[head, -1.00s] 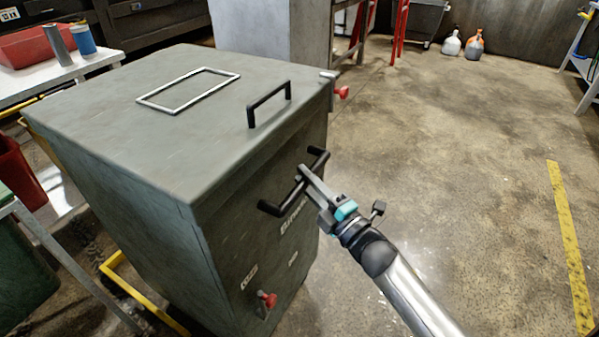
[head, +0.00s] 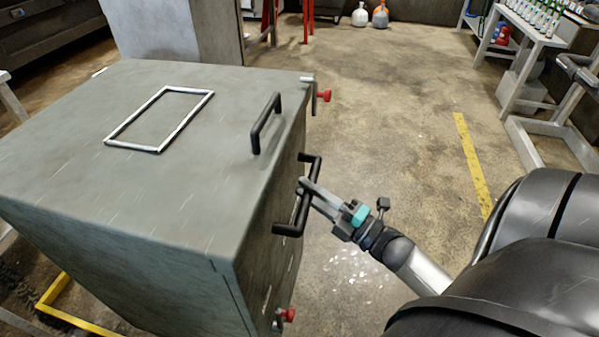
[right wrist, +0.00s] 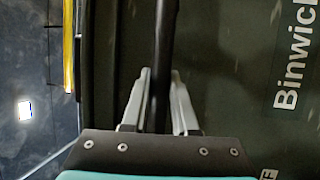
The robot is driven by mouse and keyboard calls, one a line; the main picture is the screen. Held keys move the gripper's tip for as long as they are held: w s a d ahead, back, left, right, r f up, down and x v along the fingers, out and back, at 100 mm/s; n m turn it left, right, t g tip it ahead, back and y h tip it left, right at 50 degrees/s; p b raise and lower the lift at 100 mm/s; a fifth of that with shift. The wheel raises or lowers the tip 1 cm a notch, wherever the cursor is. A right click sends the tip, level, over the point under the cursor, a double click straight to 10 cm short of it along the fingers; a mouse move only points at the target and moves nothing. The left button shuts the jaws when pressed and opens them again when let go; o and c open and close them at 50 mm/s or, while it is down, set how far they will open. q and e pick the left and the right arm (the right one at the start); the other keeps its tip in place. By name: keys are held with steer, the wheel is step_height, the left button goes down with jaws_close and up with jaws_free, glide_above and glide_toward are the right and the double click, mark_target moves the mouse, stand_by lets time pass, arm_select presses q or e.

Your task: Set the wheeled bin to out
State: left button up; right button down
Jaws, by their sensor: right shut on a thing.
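The wheeled bin is a large grey-green box (head: 60,150) filling the left half of the head view. A white rectangular frame and a black handle (head: 266,124) are on its top. A black bar handle (head: 305,190) is on its right-hand side face. My right gripper (head: 304,190) is shut on that side handle. In the right wrist view the fingers (right wrist: 160,100) lie on both sides of the black bar, in front of the bin face with lettering. My left gripper is not in view.
Red knobs (head: 323,96) stick out at the bin's edges. A yellow floor frame (head: 75,315) lies at lower left. Open concrete floor with a yellow line (head: 472,165) is to the right. A table with bottles (head: 520,35) stands at the upper right.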

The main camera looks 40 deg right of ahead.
steer(key=c, duration=0.7)
jaws_free()
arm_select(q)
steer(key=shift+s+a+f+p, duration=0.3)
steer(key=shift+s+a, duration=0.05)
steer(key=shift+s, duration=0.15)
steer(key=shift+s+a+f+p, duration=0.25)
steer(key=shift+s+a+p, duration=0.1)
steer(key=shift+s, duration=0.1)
arm_select(e)
steer(key=v, duration=1.5)
steer(key=shift+s+d, duration=0.1)
steer(key=shift+s, duration=0.1)
steer(key=shift+f, duration=0.1)
